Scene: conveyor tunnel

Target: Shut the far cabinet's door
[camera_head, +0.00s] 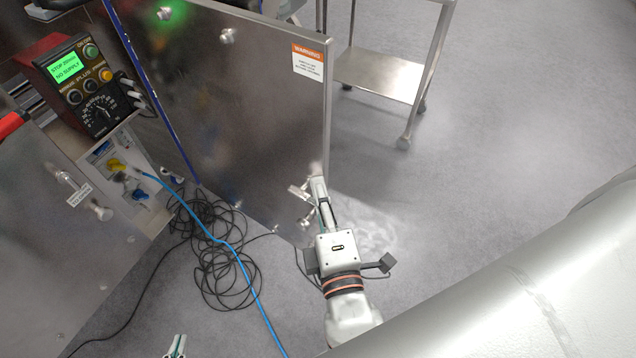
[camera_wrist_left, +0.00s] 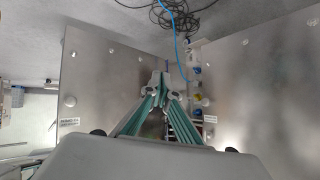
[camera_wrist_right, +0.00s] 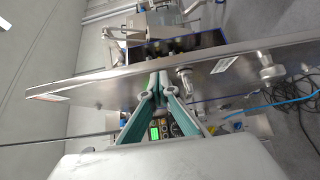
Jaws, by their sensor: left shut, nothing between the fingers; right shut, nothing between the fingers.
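The far cabinet's door (camera_head: 235,105) is a large grey metal panel with an orange and white warning label. It stands open in the head view, hinged along its blue-edged left side. My right gripper (camera_head: 318,182) is shut and empty beside the door's lower free edge, near a latch. In the right wrist view the door's edge (camera_wrist_right: 110,77) crosses just past the fingertips (camera_wrist_right: 158,75); I cannot tell whether they touch. My left gripper (camera_head: 177,342) is shut and empty at the bottom of the head view, and its fingertips (camera_wrist_left: 160,78) show in the left wrist view.
A red-black control box (camera_head: 88,75) with a green display sits left of the door, above a panel of sockets (camera_head: 125,175). A nearer metal panel (camera_head: 50,240) stands at left. Black cables (camera_head: 215,260) and a blue cable (camera_head: 240,262) lie on the floor. A metal cart (camera_head: 385,75) stands behind.

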